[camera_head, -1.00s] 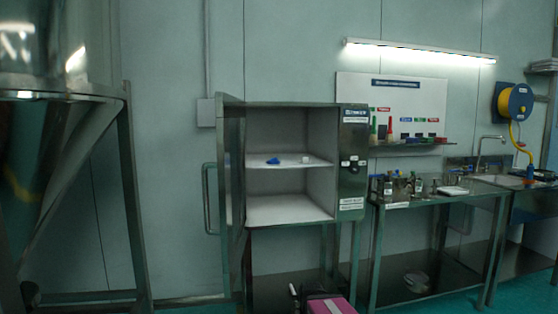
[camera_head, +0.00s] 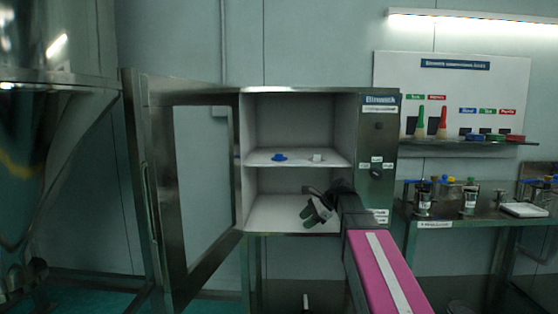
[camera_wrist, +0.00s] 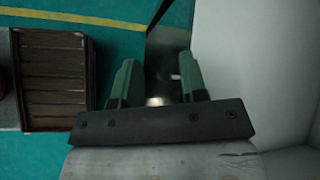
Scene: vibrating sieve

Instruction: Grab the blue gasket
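The blue gasket (camera_head: 279,157) lies on the upper shelf (camera_head: 262,163) of the open metal cabinet, left of a small white item (camera_head: 318,157). My gripper (camera_head: 315,212) is at the cabinet's lower compartment in the head view, below and right of the gasket and apart from it. In the wrist view my gripper (camera_wrist: 158,75) has its two green fingers spread, with nothing held between them. The gasket does not show in the wrist view.
The cabinet door (camera_head: 190,190) stands open to the left. A control panel (camera_head: 377,160) flanks the opening on the right. A bench (camera_head: 450,215) with bottles stands further right, and a large metal vessel (camera_head: 45,130) at the left. A brown slatted object (camera_wrist: 53,80) shows in the wrist view.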

